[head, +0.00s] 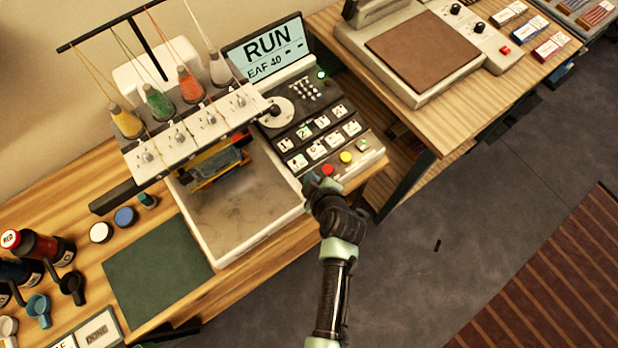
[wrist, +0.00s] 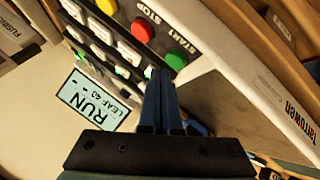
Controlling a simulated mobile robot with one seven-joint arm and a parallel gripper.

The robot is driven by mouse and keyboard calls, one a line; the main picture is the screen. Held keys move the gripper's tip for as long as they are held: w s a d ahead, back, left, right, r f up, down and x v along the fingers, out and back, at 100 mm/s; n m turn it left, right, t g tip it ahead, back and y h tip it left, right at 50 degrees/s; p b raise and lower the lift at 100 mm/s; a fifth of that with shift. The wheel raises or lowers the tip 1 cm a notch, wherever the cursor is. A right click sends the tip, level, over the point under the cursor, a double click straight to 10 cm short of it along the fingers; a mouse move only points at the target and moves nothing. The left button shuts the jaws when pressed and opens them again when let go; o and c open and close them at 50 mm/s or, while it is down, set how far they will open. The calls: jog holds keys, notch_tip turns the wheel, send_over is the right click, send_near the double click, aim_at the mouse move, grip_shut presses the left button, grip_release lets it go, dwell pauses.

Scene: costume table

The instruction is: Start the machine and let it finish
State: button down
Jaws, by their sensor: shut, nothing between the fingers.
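The embroidery machine (head: 250,215) has a lit screen (head: 268,48) reading RUN with LEAF 40 below; the wrist view also shows this screen (wrist: 90,100). A small green lamp (head: 321,74) glows beside it. My gripper (head: 314,186) is shut and empty at the panel's front corner. In the wrist view its fingertips (wrist: 160,74) are close beside the green START button (wrist: 177,59); I cannot tell whether they touch it. The red STOP button (wrist: 143,30) is next to it and shows in the head view (head: 327,169). In the head view my gripper hides the green button.
Thread cones (head: 158,103) stand on the machine's head with threads running up to a rack. A dark green mat (head: 157,268), bottles (head: 40,246) and cups lie to the left. Another machine (head: 425,50) stands on the right-hand table. Open floor lies at the front right.

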jog(key=shift+r+p, duration=1.9)
jog(key=shift+r, duration=0.65)
jog(key=w+r+m+t+b, duration=0.1)
jog(key=w+r+t, duration=0.1)
jog(key=w+r, duration=0.5)
jog(key=w+r+m+t+b, duration=0.1)
jog(key=w+r+m+t, duration=0.15)
jog(key=r, duration=0.95)
notch_tip(320, 180, up, 19)
jog(key=w+m+t+h, duration=0.1)
jog(key=w+m+t, duration=0.15)
jog(key=t, duration=0.25)
jog(key=s+r+m+t+b, duration=0.1)
jog(key=s+r+m+t, duration=0.1)
jog(key=s+r, duration=0.4)
jog(key=s+r+m+t+h+b, duration=0.1)
jog(key=s+r+t, duration=0.3)
jog(key=r, duration=1)
jog(key=s+r+m+t, duration=0.3)
jog(key=s+r, duration=0.5)
jog(key=r, duration=0.2)
jog(key=shift+s+a+r+m+h+b, duration=0.15)
jog(key=shift+a+r+m+h+b, duration=0.15)
jog(key=shift+r+h+b, duration=0.1)
